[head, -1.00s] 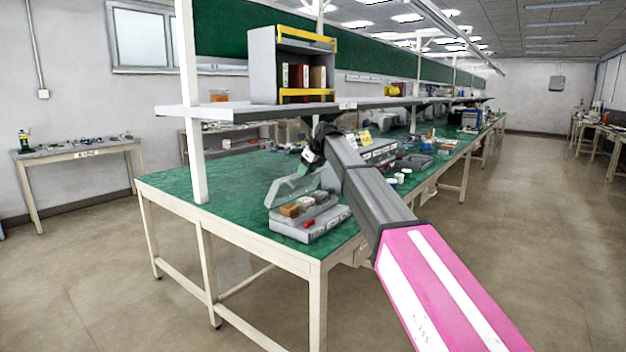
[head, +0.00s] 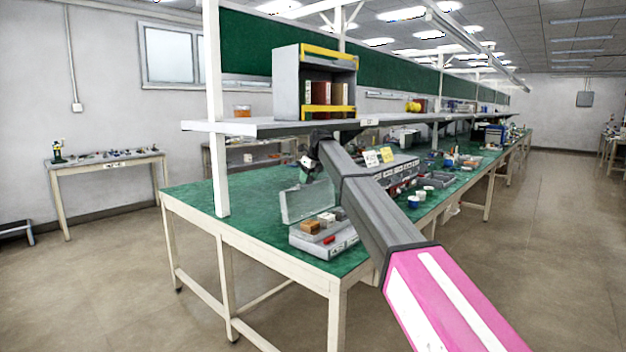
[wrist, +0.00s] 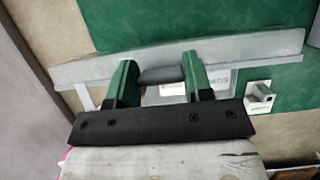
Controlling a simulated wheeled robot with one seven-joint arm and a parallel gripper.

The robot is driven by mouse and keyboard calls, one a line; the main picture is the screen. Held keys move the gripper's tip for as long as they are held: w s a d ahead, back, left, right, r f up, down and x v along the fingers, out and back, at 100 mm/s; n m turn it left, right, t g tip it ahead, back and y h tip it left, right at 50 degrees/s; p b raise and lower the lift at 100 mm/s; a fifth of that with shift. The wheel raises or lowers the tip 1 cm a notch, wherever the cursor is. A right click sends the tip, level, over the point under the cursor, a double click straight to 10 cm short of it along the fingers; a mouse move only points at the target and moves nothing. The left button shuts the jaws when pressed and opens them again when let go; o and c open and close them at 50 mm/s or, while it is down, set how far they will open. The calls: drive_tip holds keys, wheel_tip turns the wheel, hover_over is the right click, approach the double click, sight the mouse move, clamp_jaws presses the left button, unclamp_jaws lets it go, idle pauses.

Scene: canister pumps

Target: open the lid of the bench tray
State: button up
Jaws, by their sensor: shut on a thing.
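The bench tray (head: 338,247) is a grey box near the front corner of the green bench. Its clear lid (head: 303,203) stands raised, close to upright, at the tray's back left side. My gripper (head: 312,168) is at the lid's top edge in the head view, partly hidden by its own arm. In the wrist view, the green fingers of my gripper (wrist: 160,70) are on both sides of the lid's dark handle (wrist: 160,76), shut on it. The lid's pale edge (wrist: 255,46) runs across behind the fingers.
Small brown and pale blocks (head: 311,227) and a red piece sit in the tray. A shelf (head: 260,128) with a grey bookcase (head: 289,80) hangs above, close over my gripper. White cups (head: 414,202) and grey bins stand further right. The bench's left part is clear.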

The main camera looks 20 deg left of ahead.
drive_tip(key=shift+w+a, duration=0.2)
drive_tip(key=shift+a, duration=0.15)
drive_tip(key=o, duration=1.3)
drive_tip(key=shift+f, duration=0.1)
drive_tip(key=v, duration=1)
drive_tip(key=shift+s+d+r, duration=0.1)
drive_tip(key=shift+d+r, duration=0.1)
drive_tip(key=shift+r, duration=0.15)
